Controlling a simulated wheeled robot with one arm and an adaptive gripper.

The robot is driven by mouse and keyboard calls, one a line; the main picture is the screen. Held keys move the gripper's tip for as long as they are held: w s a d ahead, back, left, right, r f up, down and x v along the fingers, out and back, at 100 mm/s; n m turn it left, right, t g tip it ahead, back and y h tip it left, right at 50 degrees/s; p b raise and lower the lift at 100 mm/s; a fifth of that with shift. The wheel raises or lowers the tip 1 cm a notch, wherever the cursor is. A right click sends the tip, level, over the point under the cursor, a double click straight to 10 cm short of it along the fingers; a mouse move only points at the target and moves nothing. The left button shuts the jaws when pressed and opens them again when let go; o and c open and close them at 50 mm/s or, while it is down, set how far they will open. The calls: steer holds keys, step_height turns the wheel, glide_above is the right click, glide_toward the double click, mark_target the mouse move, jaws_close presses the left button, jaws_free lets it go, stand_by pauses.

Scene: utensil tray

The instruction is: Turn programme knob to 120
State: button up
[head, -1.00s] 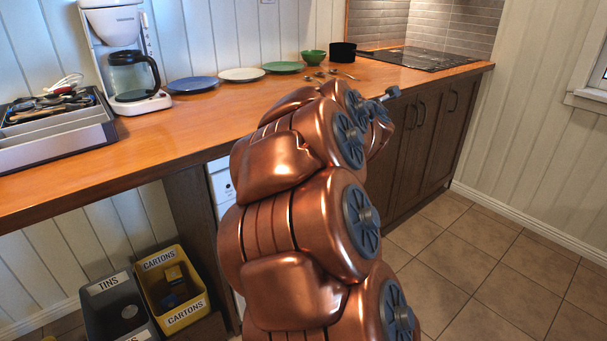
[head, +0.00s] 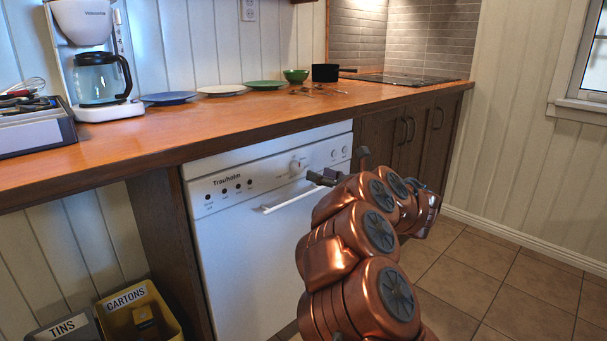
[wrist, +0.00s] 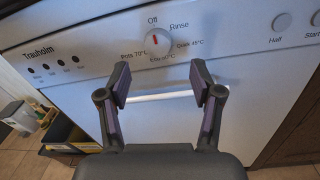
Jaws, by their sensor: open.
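The white programme knob (wrist: 157,41) is on the dishwasher's control panel in the upper middle of the wrist view. Its red mark points up toward "Off". Around it are "Rinse", "Quick 45°C", an Eco label too blurred to read fully, and "Pots 70°C"; no "120" is legible. The knob also shows in the head view (head: 296,166). My gripper (wrist: 160,78) is open and empty, its two fingers apart just below the knob in the wrist picture. In the head view, my gripper (head: 342,167) is in front of the right part of the panel.
The dishwasher's door handle (head: 292,198) runs below the knob. The wooden counter (head: 240,123) overhangs the panel and holds plates and a coffee maker (head: 92,60). "Half" (wrist: 282,22) and start buttons are to the right. Bins stand at lower left.

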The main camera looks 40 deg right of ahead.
mark_target(300, 167)
steer(key=w, duration=0.2)
steer(key=w+b, duration=0.1)
steer(key=w, duration=0.4)
steer(key=shift+a, duration=0.3)
steer(key=c, duration=1.1)
steer(key=shift+d, duration=0.2)
steer(key=shift+c, duration=0.2)
steer(key=shift+a, duration=0.1)
